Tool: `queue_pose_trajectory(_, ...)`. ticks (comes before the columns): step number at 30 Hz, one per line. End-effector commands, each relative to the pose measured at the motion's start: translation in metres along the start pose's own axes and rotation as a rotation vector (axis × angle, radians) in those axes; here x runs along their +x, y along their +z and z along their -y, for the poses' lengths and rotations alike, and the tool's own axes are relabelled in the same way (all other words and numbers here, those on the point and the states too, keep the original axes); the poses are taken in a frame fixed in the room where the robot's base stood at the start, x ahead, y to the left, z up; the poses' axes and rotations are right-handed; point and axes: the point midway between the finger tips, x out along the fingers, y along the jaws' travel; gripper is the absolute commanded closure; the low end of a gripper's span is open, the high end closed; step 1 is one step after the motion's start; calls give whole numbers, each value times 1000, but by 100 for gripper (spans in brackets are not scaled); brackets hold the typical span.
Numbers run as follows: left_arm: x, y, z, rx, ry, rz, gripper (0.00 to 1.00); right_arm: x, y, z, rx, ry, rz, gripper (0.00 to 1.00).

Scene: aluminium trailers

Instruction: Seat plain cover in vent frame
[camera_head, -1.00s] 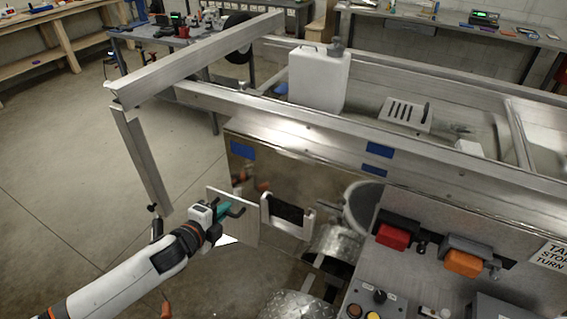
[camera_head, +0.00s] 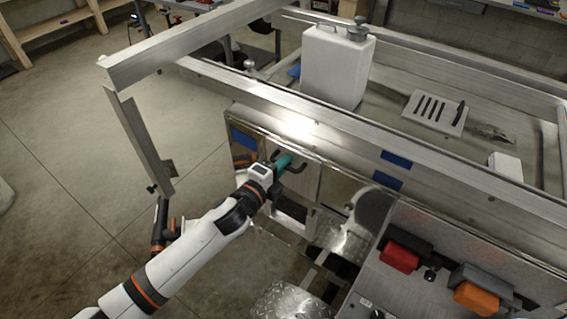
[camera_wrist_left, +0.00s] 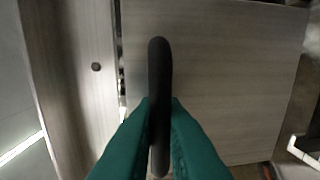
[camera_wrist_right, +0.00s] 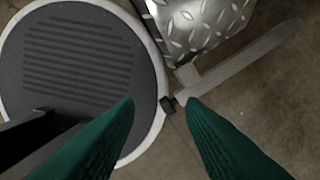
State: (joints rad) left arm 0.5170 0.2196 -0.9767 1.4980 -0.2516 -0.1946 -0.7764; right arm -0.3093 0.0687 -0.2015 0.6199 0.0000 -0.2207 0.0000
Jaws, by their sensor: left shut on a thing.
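My left gripper (camera_head: 286,163) is shut on the dark handle of the plain cover (camera_head: 305,183), a flat pale grey plate, in front of the trailer's side panel. In the left wrist view the green fingers (camera_wrist_left: 160,115) clamp the dark handle (camera_wrist_left: 159,65), and the cover (camera_wrist_left: 230,75) fills the right side. The vent frame (camera_head: 290,209) shows only as a pale edge below the cover; the rest is hidden, and I cannot tell whether they touch. My right gripper (camera_wrist_right: 160,103) shows only in its own wrist view, open and empty.
A slotted cover with a handle (camera_head: 434,112) and a white canister (camera_head: 335,68) are on the trailer deck. Red (camera_head: 399,256) and orange (camera_head: 475,298) boxes sit at lower right. A round grey disc (camera_wrist_right: 75,70) and tread plate (camera_wrist_right: 200,25) lie below my right gripper.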

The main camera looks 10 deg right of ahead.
Motion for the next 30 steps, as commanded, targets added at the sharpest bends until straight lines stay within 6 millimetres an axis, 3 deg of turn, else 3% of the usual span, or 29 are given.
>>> queue_pose_trajectory(5, 0, -5, -1, 1, -8, -4, 100, -6, 6, 6, -3, -8, 6, 64)
queue_pose_trajectory(21, 4, -4, 51, 0, -6, -3, 100, 38, 3, 12, -4, -15, 8, 64)
queue_pose_trajectory(30, 4, -4, 58, 0, -6, -2, 100, 43, 2, 12, -3, -15, 8, 64)
